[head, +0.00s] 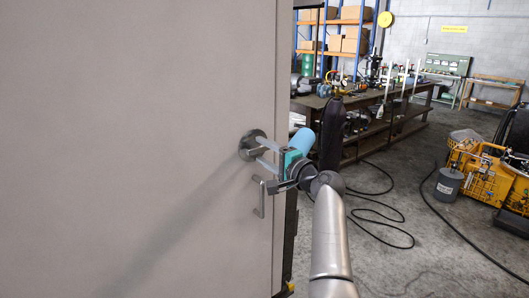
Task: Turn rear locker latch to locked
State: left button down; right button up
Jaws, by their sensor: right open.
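A grey locker door (130,130) fills the left half of the head view. A round metal latch (251,146) sits near its right edge, partly covered by my fingers. My right gripper (263,155) is open, with its two pale fingers at the latch, one higher and one lower. I cannot tell whether the fingers touch it. A small metal pull handle (259,197) is on the door just below the latch. The latch's turn position is not clear. My left gripper is not in view.
A long workbench (385,122) with tools and parts stands behind at the right. Shelving with boxes (345,35) is at the back. A yellow machine (478,172) and a grey bucket (448,186) stand at the right. Black cables (385,217) lie on the otherwise open floor.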

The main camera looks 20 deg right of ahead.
grip_shut()
dwell(0.3)
dwell(0.4)
jog(key=n+b, duration=0.3)
jog(key=shift+f+n+b, duration=0.2)
jog(key=shift+n+b, duration=0.1)
jog(key=n+b, duration=0.4)
jog(key=n, duration=0.1)
jog(key=shift+n, duration=0.3)
jog(key=n+b, duration=0.2)
jog(key=n, duration=0.2)
jog(key=shift+r, duration=0.1)
jog(key=shift+r+n+b, duration=0.1)
jog(key=shift+n+b, duration=0.6)
jog(key=shift+n, duration=1.7)
